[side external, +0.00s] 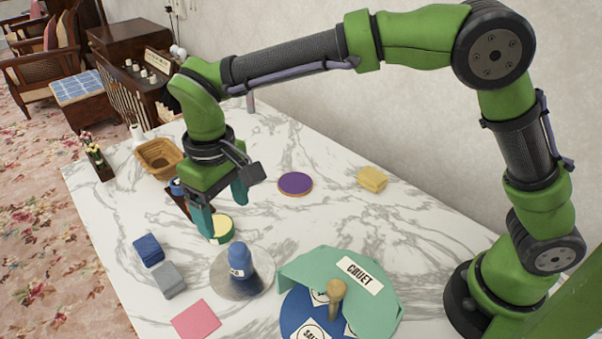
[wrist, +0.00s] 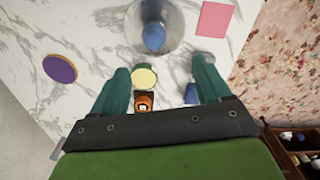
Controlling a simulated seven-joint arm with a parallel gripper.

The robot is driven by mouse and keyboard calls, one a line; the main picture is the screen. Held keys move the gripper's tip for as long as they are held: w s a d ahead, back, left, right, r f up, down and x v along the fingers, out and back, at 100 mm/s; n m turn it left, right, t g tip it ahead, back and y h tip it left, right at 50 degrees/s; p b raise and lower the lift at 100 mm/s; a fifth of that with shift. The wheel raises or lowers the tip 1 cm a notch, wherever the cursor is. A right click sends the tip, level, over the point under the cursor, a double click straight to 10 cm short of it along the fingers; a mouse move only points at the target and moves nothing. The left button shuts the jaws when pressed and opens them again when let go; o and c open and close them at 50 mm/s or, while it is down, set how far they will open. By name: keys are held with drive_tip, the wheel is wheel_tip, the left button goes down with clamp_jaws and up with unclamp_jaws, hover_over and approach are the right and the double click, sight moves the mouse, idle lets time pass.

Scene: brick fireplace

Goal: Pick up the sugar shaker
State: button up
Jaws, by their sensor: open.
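A blue shaker (side external: 241,262) with a small white label stands upright on a round silver tray (side external: 222,284); I cannot read the label well enough to say it is the sugar shaker. It also shows at the top of the wrist view (wrist: 154,36). My gripper (side external: 219,206) is open and empty above the table, behind and left of the shaker and apart from it. In the wrist view my gripper's fingers (wrist: 163,72) are spread, with a green tin with a pale yellow top (wrist: 145,77) below. An orange item (wrist: 143,101) and a blue item (wrist: 191,93) show between them.
A teal cover (side external: 385,300) labelled "CRUET" sits over a blue round stand (side external: 296,309) with a wooden knob at front right.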

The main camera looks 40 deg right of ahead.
sight(234, 249)
wheel_tip(234, 249, down, 10)
drive_tip(key=shift+w+d+f, duration=0.1)
drive_tip(key=shift+d+f, duration=0.05)
drive_tip(key=shift+f, duration=0.1)
drive_tip(key=f, duration=0.5)
drive_tip(key=shift+d, duration=0.35)
drive_tip(key=c, duration=1.2)
drive_tip(key=shift+w, duration=0.1)
